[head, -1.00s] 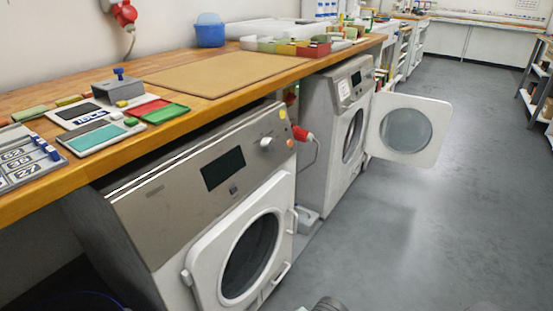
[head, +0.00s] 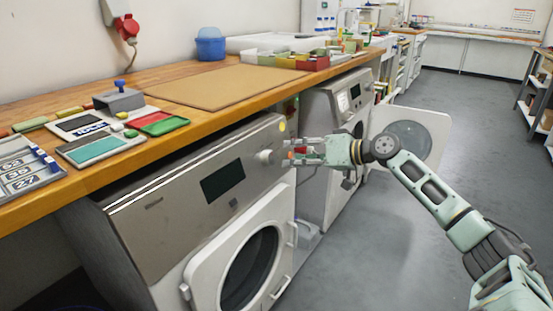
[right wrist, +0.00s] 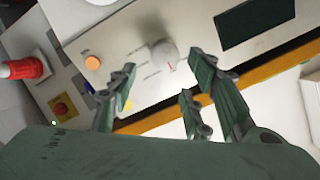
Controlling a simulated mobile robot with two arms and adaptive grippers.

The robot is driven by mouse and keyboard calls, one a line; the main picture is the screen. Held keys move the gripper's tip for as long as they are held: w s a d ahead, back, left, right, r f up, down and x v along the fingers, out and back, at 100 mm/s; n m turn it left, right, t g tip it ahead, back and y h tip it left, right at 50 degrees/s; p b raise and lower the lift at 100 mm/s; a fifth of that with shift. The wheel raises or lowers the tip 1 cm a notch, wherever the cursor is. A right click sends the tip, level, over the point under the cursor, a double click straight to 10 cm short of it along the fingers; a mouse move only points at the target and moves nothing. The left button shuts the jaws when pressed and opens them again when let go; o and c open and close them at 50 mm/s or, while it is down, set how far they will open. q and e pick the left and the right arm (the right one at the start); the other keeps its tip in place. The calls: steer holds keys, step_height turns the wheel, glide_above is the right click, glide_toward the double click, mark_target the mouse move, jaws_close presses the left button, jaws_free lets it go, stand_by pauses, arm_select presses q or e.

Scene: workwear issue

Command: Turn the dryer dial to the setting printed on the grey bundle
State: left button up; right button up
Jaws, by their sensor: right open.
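The near machine (head: 165,235) has a grey front panel with a dark display and a round pale dial (head: 264,156) at its right end. The dial also shows in the right wrist view (right wrist: 163,55), with a small red mark and faint printing around it. My right gripper (head: 291,152) is open just right of the dial, fingers pointing at it. In the wrist view its fingers (right wrist: 162,80) lie apart to either side below the dial, with no clear contact. I cannot make out a grey bundle or its printed setting. My left gripper is out of view.
An orange button (right wrist: 93,62) and a red plug (right wrist: 25,68) are near the fingers. The wooden bench (head: 60,195) overhangs the machine and carries trays and a number board (head: 25,170). A second machine (head: 320,105) has its door (head: 425,125) open. The floor at right is clear.

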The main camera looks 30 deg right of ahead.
mark_target(275, 158)
steer(key=x, duration=0.6)
steer(key=shift+w+a+f, duration=0.2)
steer(key=shift+w+a, duration=0.05)
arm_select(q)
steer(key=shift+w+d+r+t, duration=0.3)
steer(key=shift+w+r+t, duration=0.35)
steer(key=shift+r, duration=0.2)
arm_select(e)
steer(key=shift+w+a+f, duration=0.1)
steer(key=shift+w+a, duration=0.05)
steer(key=shift+w, duration=0.15)
steer(key=shift+c, duration=0.3)
